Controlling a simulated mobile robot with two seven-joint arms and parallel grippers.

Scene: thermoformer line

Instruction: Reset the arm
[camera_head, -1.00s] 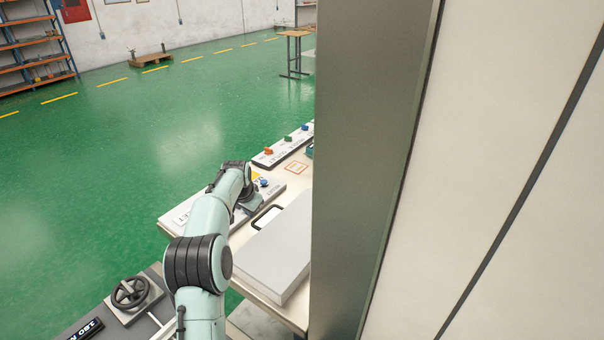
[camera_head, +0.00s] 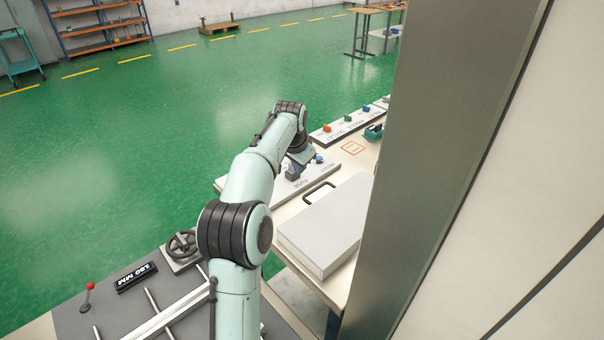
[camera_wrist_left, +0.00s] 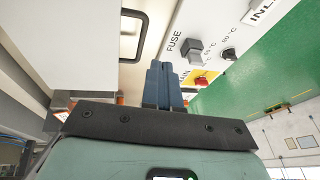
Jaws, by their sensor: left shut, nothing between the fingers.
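My left arm (camera_head: 250,185) reaches forward from the bottom of the head view. Its gripper (camera_head: 293,171) is over the white control panel (camera_head: 318,171) on the table. In the left wrist view the two blue-grey fingers (camera_wrist_left: 162,84) are together, with nothing between them. Beyond them the panel (camera_wrist_left: 215,25) shows a grey fuse switch (camera_wrist_left: 189,50), a black knob (camera_wrist_left: 229,54) and a red and yellow main switch (camera_wrist_left: 201,79). I cannot tell if the fingertips touch the panel. My right gripper is in neither view.
A light grey case (camera_head: 328,228) with a black handle lies beside the arm on the table. A strip with coloured blocks (camera_head: 338,127) is behind. A grey bed with a handwheel (camera_head: 182,246) and red-knobbed lever (camera_head: 88,290) is at lower left. A tall grey post (camera_head: 435,150) blocks the right.

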